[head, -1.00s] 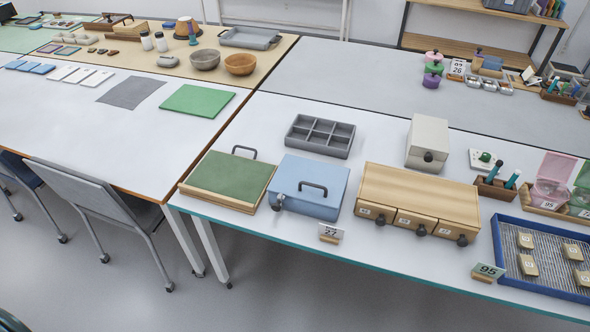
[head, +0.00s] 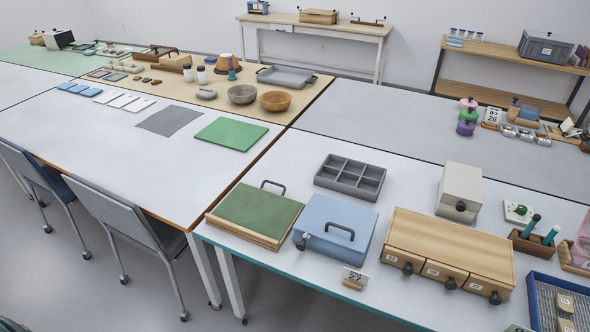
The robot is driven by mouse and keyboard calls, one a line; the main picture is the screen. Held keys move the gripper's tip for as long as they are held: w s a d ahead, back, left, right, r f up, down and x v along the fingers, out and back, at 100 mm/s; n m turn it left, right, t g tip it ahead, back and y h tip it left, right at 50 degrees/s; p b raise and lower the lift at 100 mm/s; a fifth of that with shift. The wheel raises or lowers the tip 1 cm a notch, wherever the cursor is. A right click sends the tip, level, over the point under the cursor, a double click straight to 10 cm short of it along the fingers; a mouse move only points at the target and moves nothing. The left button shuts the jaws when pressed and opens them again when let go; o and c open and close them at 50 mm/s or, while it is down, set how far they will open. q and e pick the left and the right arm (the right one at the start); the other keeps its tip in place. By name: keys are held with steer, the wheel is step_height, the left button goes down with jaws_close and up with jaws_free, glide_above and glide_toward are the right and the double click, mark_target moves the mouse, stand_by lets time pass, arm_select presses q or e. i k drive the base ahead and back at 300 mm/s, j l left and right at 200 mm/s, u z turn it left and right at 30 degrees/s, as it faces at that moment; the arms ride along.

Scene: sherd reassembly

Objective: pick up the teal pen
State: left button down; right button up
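Two teal pen-like sticks stand in a small brown wooden holder (head: 526,246) near the right edge of the head view. One is a darker teal stick (head: 531,226) and the other is a brighter teal stick (head: 551,235) with a pale end. I cannot tell which of them is the teal pen. Neither of my grippers is in view.
Left of the holder are a wooden drawer box (head: 450,240), a grey-white box (head: 460,188) and a blue case (head: 335,225). A pink-lidded box (head: 580,245) and a blue tray (head: 534,295) lie at the right. A grey compartment tray (head: 350,176) sits behind the blue case.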

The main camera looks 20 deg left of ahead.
mark_target(556, 230)
steer(key=i+z, duration=0.1)
steer(key=z, duration=0.3)
steer(key=i+j+z, duration=0.1)
steer(key=z, duration=0.25)
steer(key=i+j+z, duration=0.1)
steer(key=z, duration=0.3)
steer(key=k+j, duration=0.05)
steer(key=j, duration=0.05)
